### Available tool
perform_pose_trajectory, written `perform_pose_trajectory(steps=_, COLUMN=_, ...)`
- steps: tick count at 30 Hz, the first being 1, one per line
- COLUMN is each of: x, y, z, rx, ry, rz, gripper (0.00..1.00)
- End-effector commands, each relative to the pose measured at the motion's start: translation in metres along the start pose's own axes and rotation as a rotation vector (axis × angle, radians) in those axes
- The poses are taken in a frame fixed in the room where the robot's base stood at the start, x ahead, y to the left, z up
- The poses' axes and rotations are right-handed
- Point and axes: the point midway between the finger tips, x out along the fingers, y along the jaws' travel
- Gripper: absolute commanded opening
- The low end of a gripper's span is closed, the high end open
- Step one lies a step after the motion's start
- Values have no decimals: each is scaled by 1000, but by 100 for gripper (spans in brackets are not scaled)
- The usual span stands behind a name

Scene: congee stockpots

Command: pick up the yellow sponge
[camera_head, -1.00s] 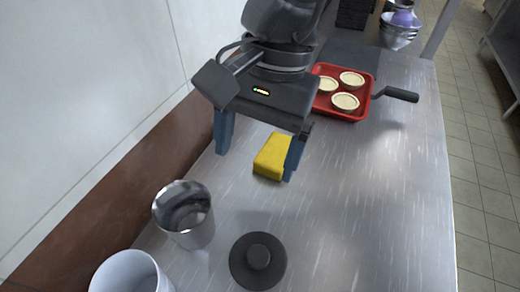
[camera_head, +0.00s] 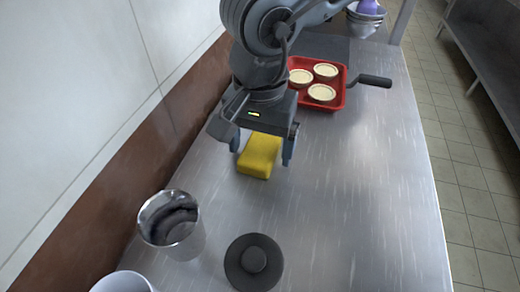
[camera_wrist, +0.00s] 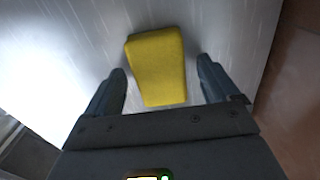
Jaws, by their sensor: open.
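The yellow sponge (camera_head: 259,156) lies on the metal counter, below and between the fingers of my gripper (camera_head: 262,152). In the wrist view the sponge (camera_wrist: 158,66) sits between the two open fingers of my gripper (camera_wrist: 162,88), with a gap on each side. The fingers are apart and hold nothing. The far end of the sponge is partly hidden by my gripper in the head view.
A metal cup (camera_head: 172,224), a white cup (camera_head: 122,282) and a black round lid (camera_head: 254,262) stand nearer on the counter (camera_head: 360,190). Behind is a red tray (camera_head: 338,99) with tarts, beside a black handle (camera_head: 374,81). A wall borders the left; the right side is clear.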

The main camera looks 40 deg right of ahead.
Motion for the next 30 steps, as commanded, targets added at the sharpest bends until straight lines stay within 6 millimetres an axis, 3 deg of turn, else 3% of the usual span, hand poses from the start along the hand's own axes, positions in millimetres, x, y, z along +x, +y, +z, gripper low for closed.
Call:
perform_pose_trajectory(steps=8, x=3, y=0, z=0, rx=0, ry=0, rz=0, gripper=88)
perform_pose_trajectory(steps=25, x=3, y=0, z=0, rx=1, ry=0, rz=0, gripper=35)
perform_pose_trajectory(steps=30, x=3, y=0, z=0, rx=1, ry=0, rz=-1, gripper=32)
